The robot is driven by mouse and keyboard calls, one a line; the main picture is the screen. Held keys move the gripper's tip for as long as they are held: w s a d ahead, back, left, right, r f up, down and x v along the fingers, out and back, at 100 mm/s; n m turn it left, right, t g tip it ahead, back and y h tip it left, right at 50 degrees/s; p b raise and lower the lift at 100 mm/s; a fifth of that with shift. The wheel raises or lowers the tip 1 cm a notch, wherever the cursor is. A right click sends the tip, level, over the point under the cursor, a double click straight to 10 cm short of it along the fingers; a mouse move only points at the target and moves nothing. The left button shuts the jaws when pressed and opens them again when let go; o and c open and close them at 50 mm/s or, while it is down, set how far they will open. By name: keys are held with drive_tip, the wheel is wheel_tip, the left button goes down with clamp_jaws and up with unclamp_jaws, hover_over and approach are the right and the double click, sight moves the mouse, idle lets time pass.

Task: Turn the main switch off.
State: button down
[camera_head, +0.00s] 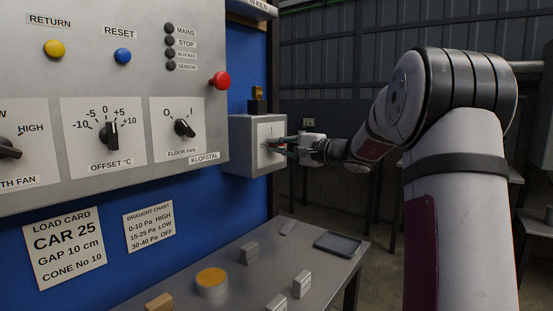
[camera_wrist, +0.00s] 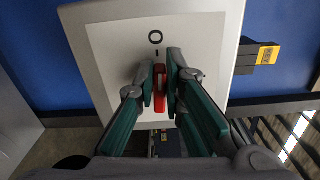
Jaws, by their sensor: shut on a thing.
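The main switch is a grey box (camera_head: 238,147) with a pale front plate at the right of the panel. The plate (camera_wrist: 105,45) fills the top of the wrist view, with an O mark (camera_wrist: 155,37) and a short dark tick below it. The red switch handle (camera_wrist: 159,90) lies lengthwise in line with the O. My gripper (camera_wrist: 161,85) is shut on the handle, one finger on each side.
A red button (camera_head: 220,81) and the floor fan knob (camera_head: 184,128) are on the panel to the left. A yellow-and-black block (camera_head: 257,96) stands above the box. The table (camera_head: 240,285) below holds small grey blocks, a round tin (camera_head: 211,288) and a dark tray (camera_head: 338,244).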

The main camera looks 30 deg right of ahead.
drive_tip(key=shift+a+n+b, duration=0.1)
drive_tip(key=shift+n+b, duration=0.5)
drive_tip(key=shift+b, duration=0.4)
drive_tip(key=shift+w, duration=0.1)
drive_tip(key=c, duration=1.7)
unclamp_jaws()
drive_tip(key=shift+f, duration=0.1)
drive_tip(key=shift+s+d, duration=0.3)
drive_tip(key=shift+s, duration=0.2)
drive_tip(key=v, duration=1.1)
drive_tip(key=shift+a, duration=0.1)
